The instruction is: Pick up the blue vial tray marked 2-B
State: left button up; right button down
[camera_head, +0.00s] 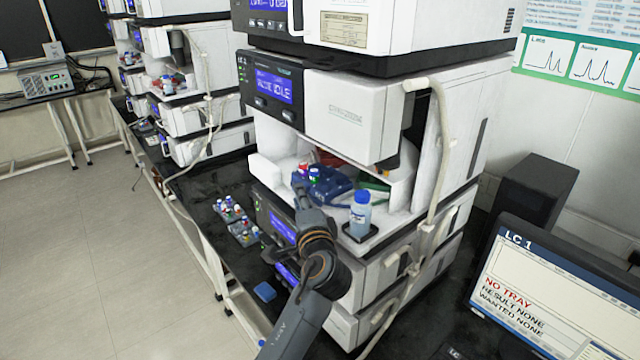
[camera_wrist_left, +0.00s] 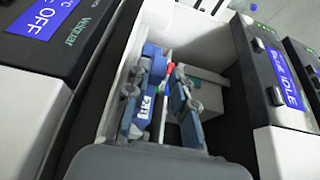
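The blue vial tray (camera_head: 332,184) sits in the open bay of the LC 1 instrument, with red- and green-capped vials at its left end. In the left wrist view a blue tray (camera_wrist_left: 152,66) carries a white label (camera_wrist_left: 145,106) that appears to read 2-B, seen sideways. My left gripper (camera_head: 303,184) reaches into the bay at the tray's left end. In the wrist view its two fingers (camera_wrist_left: 160,100) are spread apart, with the label end of the tray between them. I cannot tell whether they touch the tray. My right gripper is not in view.
A grey rack with vials (camera_head: 243,232) and a small blue block (camera_head: 265,291) lie on the black bench. The bay's white walls are close around the gripper. A monitor (camera_head: 560,290) reads NO TRAY.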

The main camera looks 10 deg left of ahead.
pick_arm(q)
jog(key=x, duration=0.3)
jog(key=shift+w+a+f+b, duration=0.15)
jog(key=shift+w+a+b, duration=0.05)
jog(key=shift+w+b, duration=0.1)
jog(key=shift+s+d, duration=0.1)
jog(key=shift+s, duration=0.1)
jog(key=shift+c, duration=0.7)
grip_shut()
